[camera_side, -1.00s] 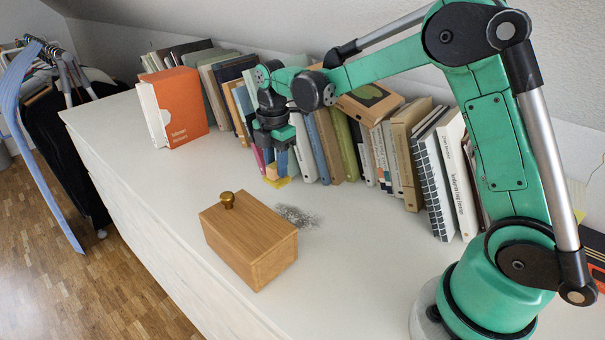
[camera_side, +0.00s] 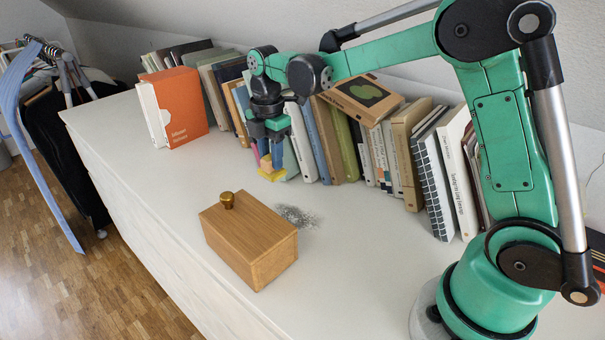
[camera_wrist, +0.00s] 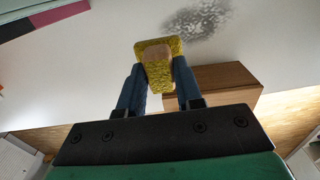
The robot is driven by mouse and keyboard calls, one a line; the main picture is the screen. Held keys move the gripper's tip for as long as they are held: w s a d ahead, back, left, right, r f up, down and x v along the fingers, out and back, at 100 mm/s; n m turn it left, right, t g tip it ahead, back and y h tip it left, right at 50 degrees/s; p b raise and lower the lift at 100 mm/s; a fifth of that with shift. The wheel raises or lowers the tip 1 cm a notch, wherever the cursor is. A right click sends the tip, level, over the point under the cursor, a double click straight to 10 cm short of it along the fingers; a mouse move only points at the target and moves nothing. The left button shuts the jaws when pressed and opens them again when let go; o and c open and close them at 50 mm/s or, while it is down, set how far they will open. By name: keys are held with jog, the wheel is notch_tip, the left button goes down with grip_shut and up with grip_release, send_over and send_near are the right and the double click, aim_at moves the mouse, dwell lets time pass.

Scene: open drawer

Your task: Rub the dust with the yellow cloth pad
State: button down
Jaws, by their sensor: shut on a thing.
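The yellow cloth pad (camera_side: 272,174) has a wooden grip block on top. My gripper (camera_side: 271,148) is shut on this block, in front of the row of books. In the wrist view the pad (camera_wrist: 174,46) sits between the two blue fingers of my gripper (camera_wrist: 158,75). The pad looks at or just above the white surface; I cannot tell whether it touches. The dust (camera_side: 297,216) is a grey speckled patch beside the wooden box, nearer the camera than the pad. The dust also shows in the wrist view (camera_wrist: 197,22), just beyond the pad.
A wooden box (camera_side: 249,243) with a brass knob stands beside the dust. A row of books (camera_side: 345,145) lines the wall behind my gripper, with an orange book box (camera_side: 187,108) at the left. The white top (camera_side: 345,270) is clear at the front right.

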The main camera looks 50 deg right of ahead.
jog(key=shift+f, duration=4.2)
jog(key=shift+s, duration=1.2)
jog(key=shift+s+r, duration=0.1)
jog(key=shift+s, duration=4)
jog(key=shift+w, duration=5.35)
jog(key=shift+s+d, duration=0.15)
jog(key=shift+d, duration=0.5)
jog(key=shift+s, duration=5.5)
jog(key=shift+w+f, duration=0.2)
jog(key=shift+w, duration=4.45)
jog(key=shift+w+r, duration=0.1)
jog(key=shift+w, duration=0.95)
jog(key=shift+s+r, duration=0.1)
jog(key=shift+r, duration=4.1)
jog(key=shift+a, duration=0.1)
